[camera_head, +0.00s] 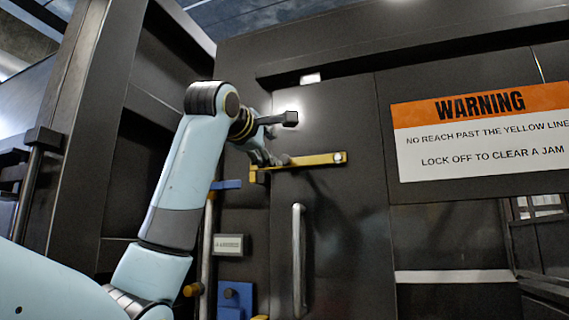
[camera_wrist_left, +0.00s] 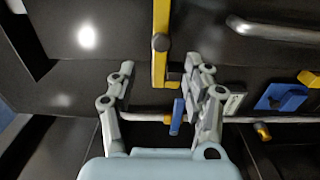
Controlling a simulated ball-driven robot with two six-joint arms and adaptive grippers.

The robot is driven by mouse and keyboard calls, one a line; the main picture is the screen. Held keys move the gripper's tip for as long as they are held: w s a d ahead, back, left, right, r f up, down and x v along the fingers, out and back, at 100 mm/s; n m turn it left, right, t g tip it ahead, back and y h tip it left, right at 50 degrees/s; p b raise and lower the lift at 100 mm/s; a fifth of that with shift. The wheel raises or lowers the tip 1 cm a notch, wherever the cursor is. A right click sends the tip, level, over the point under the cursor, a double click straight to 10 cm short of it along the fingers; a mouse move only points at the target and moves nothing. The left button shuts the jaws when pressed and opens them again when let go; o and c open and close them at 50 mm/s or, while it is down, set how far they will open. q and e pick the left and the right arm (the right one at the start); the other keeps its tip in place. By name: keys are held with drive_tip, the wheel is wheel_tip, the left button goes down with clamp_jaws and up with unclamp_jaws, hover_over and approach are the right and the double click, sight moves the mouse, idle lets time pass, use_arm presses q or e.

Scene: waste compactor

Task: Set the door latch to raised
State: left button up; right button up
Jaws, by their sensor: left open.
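The door latch (camera_head: 318,159) is a yellow bar across the dark door. It lies nearly level, with a round pivot at its right end and its left end at a yellow bracket (camera_head: 253,176). In the left wrist view the latch (camera_wrist_left: 160,68) runs up and down, with a dark knob (camera_wrist_left: 161,42) on it and the bracket beside its lower end. My left gripper (camera_head: 268,148) is at the latch's left part. In the wrist view its open fingers (camera_wrist_left: 163,80) stand either side of the bar's end; I cannot tell whether they touch it. My right gripper is not in view.
A silver door handle (camera_head: 299,260) stands upright below the latch. A blue lever (camera_head: 228,184), a small label plate (camera_head: 228,245) and a blue block (camera_head: 235,299) are left of it. A warning sign (camera_head: 480,165) is at right. The door face above the latch looks clear.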

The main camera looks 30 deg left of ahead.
sight(284, 160)
use_arm(q)
drive_tip(key=p+x, duration=0.3)
drive_tip(key=x, duration=0.6)
drive_tip(key=shift+w+p, duration=0.1)
drive_tip(key=shift+p, duration=0.3)
drive_tip(key=shift+w+f, duration=0.1)
drive_tip(key=shift+w, duration=0.3)
drive_tip(key=shift+c, duration=0.2)
clamp_jaws()
